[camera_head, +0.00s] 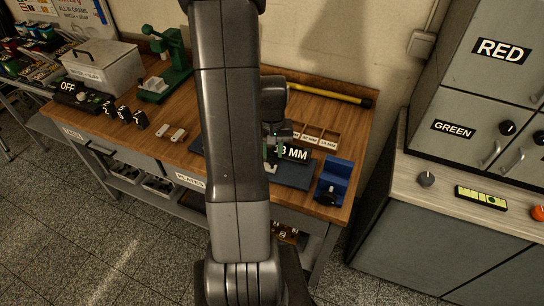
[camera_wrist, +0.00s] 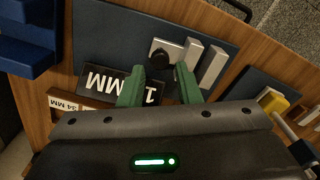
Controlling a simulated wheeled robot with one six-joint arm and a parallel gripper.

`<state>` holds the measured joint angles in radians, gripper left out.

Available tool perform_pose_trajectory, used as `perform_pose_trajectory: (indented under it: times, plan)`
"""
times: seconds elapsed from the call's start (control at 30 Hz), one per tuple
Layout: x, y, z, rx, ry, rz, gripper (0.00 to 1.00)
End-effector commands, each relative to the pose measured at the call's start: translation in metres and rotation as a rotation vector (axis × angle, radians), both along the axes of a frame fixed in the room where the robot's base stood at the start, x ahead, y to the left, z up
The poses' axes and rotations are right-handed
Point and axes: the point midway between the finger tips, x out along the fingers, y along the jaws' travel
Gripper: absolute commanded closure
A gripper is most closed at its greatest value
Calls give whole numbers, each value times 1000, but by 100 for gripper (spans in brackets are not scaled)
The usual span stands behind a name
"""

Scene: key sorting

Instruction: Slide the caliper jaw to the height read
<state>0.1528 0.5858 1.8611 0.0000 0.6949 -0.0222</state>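The caliper lies on a dark blue-grey mat (camera_head: 297,176) on the wooden bench. In the wrist view it shows a pale base with two upright grey jaw blocks (camera_wrist: 201,62) and a round black knob (camera_wrist: 158,56). My gripper (camera_wrist: 160,72) has green fingers spread apart, with the knob in line with the gap between their tips. I cannot tell whether the fingers touch it. A black plate (camera_wrist: 112,86) with white MM lettering is upside down in the wrist view, its number partly hidden by a finger. In the head view my arm hides most of the caliper.
A blue block fixture (camera_head: 334,181) stands right of the mat. Slots with small MM labels (camera_head: 310,137) lie behind. A yellow tube (camera_head: 335,92) lies along the back. A green press (camera_head: 170,68) and black number blocks (camera_head: 125,114) are to the left.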

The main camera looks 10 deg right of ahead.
Motion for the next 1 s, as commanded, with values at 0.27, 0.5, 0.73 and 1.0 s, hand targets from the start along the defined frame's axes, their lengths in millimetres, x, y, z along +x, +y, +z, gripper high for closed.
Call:
perform_pose_trajectory:
  times: [0.27,0.5,0.73,1.0]
  plan:
    - [-1,0,-29,0,2,0,70]
    - [0,0,-33,0,-1,0,70]
    - [0,0,-33,0,0,0,85]
    - [-3,-5,-34,0,-1,-2,89]
